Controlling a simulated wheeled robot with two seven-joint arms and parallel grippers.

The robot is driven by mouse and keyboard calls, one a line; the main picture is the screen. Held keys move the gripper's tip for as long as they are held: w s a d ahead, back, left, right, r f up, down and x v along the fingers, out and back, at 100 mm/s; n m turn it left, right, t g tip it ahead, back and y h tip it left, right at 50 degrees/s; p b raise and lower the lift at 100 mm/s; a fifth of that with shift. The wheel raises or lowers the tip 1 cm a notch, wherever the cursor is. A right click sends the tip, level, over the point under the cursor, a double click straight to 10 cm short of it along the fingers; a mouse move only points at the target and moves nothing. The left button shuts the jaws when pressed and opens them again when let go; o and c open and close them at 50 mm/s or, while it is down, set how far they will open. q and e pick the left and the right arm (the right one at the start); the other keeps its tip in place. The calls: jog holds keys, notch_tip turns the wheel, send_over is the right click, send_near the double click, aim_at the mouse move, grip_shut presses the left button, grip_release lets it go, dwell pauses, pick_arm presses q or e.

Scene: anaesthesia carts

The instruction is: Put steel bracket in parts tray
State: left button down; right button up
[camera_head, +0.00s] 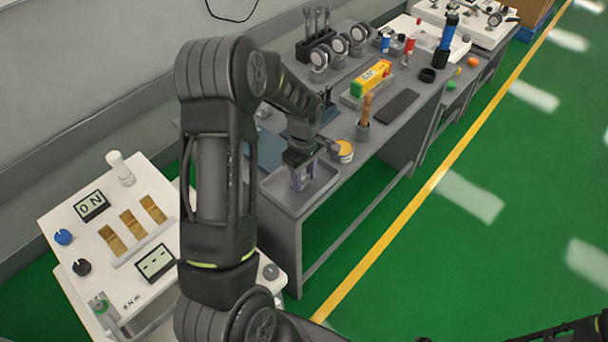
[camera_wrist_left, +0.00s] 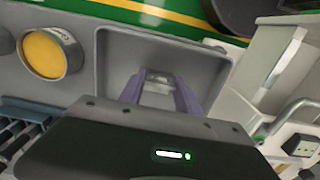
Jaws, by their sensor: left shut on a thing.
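My left gripper (camera_head: 302,177) points down over the grey parts tray (camera_head: 279,203) at the near end of the grey bench. In the left wrist view its two purple fingers (camera_wrist_left: 160,95) are shut on the steel bracket (camera_wrist_left: 159,80), a small silvery piece between the tips. The fingers and bracket are inside the tray outline (camera_wrist_left: 116,58) in that view; I cannot tell whether the bracket touches the tray floor. The bracket is too small and hidden to make out in the head view. My right gripper is not in view.
A yellow-topped round tin (camera_head: 343,151) stands close behind the tray; the wrist view also shows it (camera_wrist_left: 45,52). A cup with a wooden-handled tool (camera_head: 364,121) and a dark flat pad (camera_head: 396,106) are farther along. A white panel cart (camera_head: 115,240) stands at the left.

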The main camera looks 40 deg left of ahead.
pick_arm(q)
jog(key=shift+f, duration=0.2)
jog(key=c, duration=0.9)
grip_release()
jog(key=shift+o, duration=0.2)
jog(key=shift+r, duration=0.1)
jog(key=shift+r, duration=0.5)
notch_tip(320, 180, up, 11)
jog(key=b, duration=0.2)
